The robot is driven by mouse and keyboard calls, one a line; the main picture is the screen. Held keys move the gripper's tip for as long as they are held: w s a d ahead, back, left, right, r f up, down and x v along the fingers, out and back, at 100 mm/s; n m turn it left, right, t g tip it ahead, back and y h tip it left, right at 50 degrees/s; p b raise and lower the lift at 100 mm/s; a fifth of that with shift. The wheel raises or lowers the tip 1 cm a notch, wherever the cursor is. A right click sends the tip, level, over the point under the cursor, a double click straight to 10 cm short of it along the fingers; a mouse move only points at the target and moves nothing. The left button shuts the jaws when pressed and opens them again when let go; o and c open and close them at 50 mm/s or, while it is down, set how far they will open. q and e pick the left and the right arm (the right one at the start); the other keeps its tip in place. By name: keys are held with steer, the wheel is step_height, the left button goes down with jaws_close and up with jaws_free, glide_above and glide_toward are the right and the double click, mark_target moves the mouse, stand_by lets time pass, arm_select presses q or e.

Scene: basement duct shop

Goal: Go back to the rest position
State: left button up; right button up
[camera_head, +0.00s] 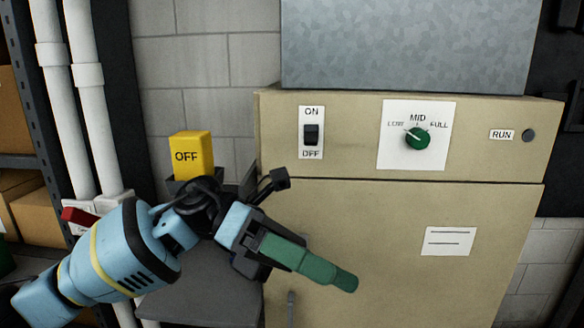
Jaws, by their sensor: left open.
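My left gripper (283,228) is in front of the beige cabinet (390,255), at its left side and below the control panel. Its dark upper finger stands apart from the lower part of the gripper, so it is open. A green elongated piece (308,264) shows at the lower side of the gripper, pointing down and right. I cannot tell whether it is part of the finger or a separate thing. The arm comes in from the lower left. My right gripper is not in view.
The panel has an ON/OFF switch (311,134), a green knob (418,138) with its white mark towards LOW, and a dark RUN lamp (529,135). A yellow OFF block (192,155) stands behind my arm. White pipes (88,110) and a red lever (80,217) are at left.

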arm_select(q)
steer(key=w+a+f+n+t+h, duration=0.1)
steer(key=w+f+n+t+h, duration=0.3)
steer(key=n+t+h, duration=0.45)
steer(key=w+a+f+n+t+h, duration=0.1)
steer(key=w+f+n+t+h, duration=0.35)
steer(key=n, duration=0.65)
steer(key=w+a+f+n+t+y, duration=0.1)
steer(key=a+f+n+t+y, duration=0.3)
steer(key=f+n+t+y, duration=0.45)
steer(key=w+a+f+n+t+y, duration=0.25)
steer(key=f+n+t+y, duration=0.4)
steer(key=f+n, duration=0.35)
steer(key=s+a+f+n+g+y, duration=0.1)
steer(key=s+a+f+n+y, duration=0.25)
steer(key=f, duration=0.45)
steer(key=s+a+f+n+g+y, duration=0.1)
steer(key=s+a+f+n+y, duration=0.2)
steer(key=s+a+f+n, duration=0.35)
steer(key=s+a+f+n+g+y, duration=0.1)
steer(key=s+a+f+g+y, duration=0.1)
steer(key=s+f, duration=0.4)
steer(key=s+a+f+n+g+y, duration=0.1)
steer(key=s+a+f+g, duration=0.2)
steer(key=s+f, duration=0.4)
steer(key=shift+s+a+f+g+y, duration=0.15)
steer(key=shift+s+f+g+y, duration=0.1)
steer(key=shift+f+g+y, duration=0.15)
